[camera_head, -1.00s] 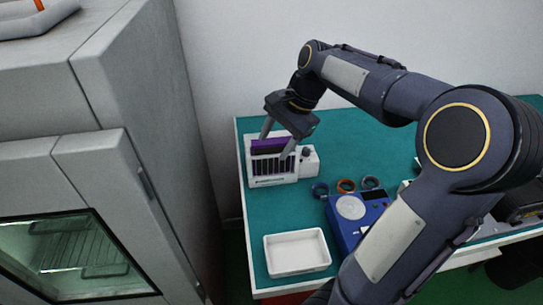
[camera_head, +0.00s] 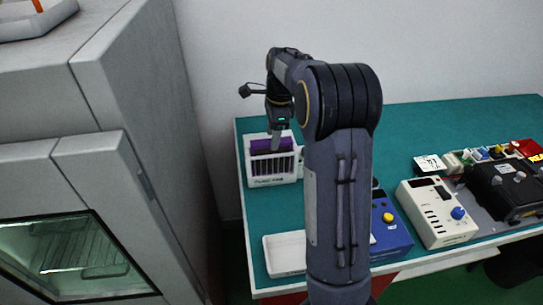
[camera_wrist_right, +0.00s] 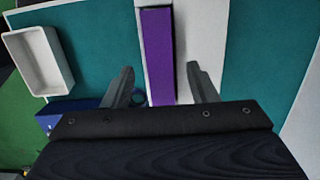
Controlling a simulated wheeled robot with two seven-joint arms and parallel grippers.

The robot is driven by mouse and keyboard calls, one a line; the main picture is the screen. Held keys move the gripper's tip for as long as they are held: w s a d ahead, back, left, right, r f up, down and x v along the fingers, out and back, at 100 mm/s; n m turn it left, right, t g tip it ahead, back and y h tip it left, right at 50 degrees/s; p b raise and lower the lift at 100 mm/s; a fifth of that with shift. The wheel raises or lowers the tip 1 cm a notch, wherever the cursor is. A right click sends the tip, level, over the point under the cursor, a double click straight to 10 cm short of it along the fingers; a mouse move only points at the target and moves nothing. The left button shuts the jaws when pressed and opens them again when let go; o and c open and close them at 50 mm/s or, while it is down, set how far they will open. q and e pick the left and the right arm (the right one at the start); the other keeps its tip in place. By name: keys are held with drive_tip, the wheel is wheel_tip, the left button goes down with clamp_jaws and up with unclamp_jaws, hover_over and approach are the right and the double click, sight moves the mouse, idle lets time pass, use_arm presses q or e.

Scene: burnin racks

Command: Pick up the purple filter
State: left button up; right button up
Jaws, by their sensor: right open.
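The purple filter (camera_head: 264,144) sits in the white slotted rack (camera_head: 270,181) at the left end of the green table. In the right wrist view the filter (camera_wrist_right: 157,55) is a long purple bar lying between my finger lines. My right gripper (camera_head: 274,147) is over the rack in the head view, its fingers pointing down and partly covering the filter. In the wrist view the right gripper (camera_wrist_right: 160,80) is open, one finger on each side of the purple bar, and nothing is clamped. Whether the fingers touch the filter cannot be told. My left gripper is not in view.
A white tray (camera_head: 284,255) stands at the table's front left, partly hidden by my arm. A blue device (camera_head: 391,232), a beige meter (camera_head: 437,213) and a black case (camera_head: 508,188) stand to the right. A grey oven cabinet (camera_head: 120,75) is left of the table. The table's back is clear.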

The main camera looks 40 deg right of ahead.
drive_tip(key=shift+w+a+f, duration=0.1)
drive_tip(key=shift+f, duration=0.8)
drive_tip(key=shift+c, duration=0.3)
clamp_jaws()
drive_tip(key=shift+r, duration=0.15)
